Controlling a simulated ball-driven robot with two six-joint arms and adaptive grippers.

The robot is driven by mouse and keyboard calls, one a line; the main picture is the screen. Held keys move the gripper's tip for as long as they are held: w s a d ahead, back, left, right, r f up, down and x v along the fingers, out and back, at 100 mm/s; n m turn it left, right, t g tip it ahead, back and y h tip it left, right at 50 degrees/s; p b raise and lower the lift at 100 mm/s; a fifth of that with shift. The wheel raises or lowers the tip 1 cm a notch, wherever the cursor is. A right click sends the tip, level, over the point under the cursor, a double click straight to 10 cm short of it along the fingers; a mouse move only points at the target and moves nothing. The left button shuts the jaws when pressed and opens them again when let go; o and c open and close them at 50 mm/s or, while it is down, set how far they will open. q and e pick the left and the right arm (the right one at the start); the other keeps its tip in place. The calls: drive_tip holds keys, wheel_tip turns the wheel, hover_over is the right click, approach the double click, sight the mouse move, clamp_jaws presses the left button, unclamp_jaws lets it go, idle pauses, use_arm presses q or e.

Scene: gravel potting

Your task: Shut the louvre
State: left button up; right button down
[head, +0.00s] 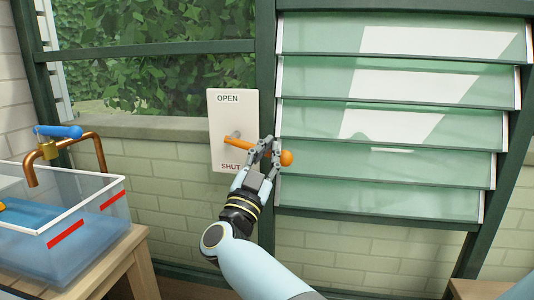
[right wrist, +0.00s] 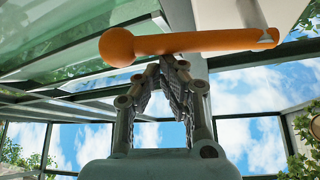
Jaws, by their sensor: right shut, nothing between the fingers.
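The orange lever (head: 244,146) with a ball knob sits on a white plate (head: 222,110) marked OPEN at the top and SHUT at the bottom. It points right and slightly down. The louvre (head: 400,125) to its right has several glass slats, tilted, with their lower edges standing out. My right gripper (head: 270,144) is shut and empty at the lever, near the knob. In the right wrist view the lever (right wrist: 190,43) crosses just past the tips of my right gripper (right wrist: 173,62); I cannot tell whether they touch. My left gripper is out of view.
A clear tank (head: 75,235) with blue water stands on a wooden table (head: 125,262) at the left, under a copper tap (head: 65,148) with a blue handle. Green window frames and a pale brick wall lie behind.

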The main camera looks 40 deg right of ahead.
drive_tip(key=shift+w+a+f+m+g+h+b, duration=0.1)
drive_tip(key=shift+f+m+g+b, duration=0.5)
drive_tip(key=shift+m, duration=0.35)
drive_tip(key=shift+w+a+f+m+g+h+b, duration=0.1)
drive_tip(key=shift+f+m+g+b, duration=0.45)
drive_tip(key=shift+m, duration=0.45)
drive_tip(key=shift+w+f+m+g+h+b, duration=0.1)
drive_tip(key=shift+f+m+g+b, duration=0.3)
drive_tip(key=shift+m+g, duration=0.45)
wheel_tip(320, 180, up, 10)
